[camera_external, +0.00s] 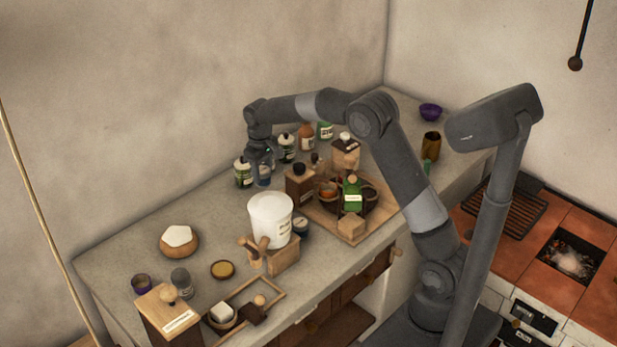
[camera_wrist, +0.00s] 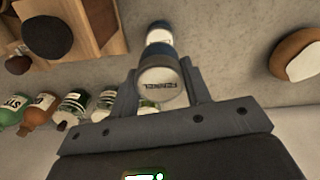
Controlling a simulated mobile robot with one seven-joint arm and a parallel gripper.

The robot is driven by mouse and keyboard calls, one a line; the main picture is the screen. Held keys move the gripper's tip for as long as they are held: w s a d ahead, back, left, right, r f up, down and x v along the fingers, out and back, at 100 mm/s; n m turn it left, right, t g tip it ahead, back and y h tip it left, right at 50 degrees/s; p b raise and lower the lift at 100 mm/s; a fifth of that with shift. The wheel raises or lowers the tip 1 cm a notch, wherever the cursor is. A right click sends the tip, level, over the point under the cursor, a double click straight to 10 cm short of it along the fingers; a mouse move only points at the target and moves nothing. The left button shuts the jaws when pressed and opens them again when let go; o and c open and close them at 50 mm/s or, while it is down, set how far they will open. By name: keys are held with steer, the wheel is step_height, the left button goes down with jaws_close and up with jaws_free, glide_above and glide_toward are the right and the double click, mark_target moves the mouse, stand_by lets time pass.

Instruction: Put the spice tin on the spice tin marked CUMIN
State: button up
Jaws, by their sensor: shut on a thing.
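My gripper (camera_external: 261,157) is over the back of the counter, fingers pointing down. In the wrist view its two fingers (camera_wrist: 163,98) are shut on a spice tin (camera_wrist: 160,83) whose pale lid reads FENNEL. A blue body with a white band (camera_wrist: 158,35) shows just past the lid; I cannot tell whether it is all one tin or a second one below. In the external view a blue tin (camera_external: 264,180) shows right under my gripper, mostly hidden by the fingers. I cannot read CUMIN on anything in either view.
Dark bottles (camera_external: 243,172) stand close beside my gripper, with more bottles (camera_external: 286,148) to its right. A white tub (camera_external: 271,219) and a wooden tray (camera_external: 355,238) with a basket are nearer the front. A round bowl (camera_external: 179,243) is at left, with bare counter around it.

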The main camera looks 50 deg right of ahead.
mark_target(263, 185)
steer(key=shift+f, duration=2.7)
steer(key=shift+f, duration=0.1)
steer(key=o, duration=1)
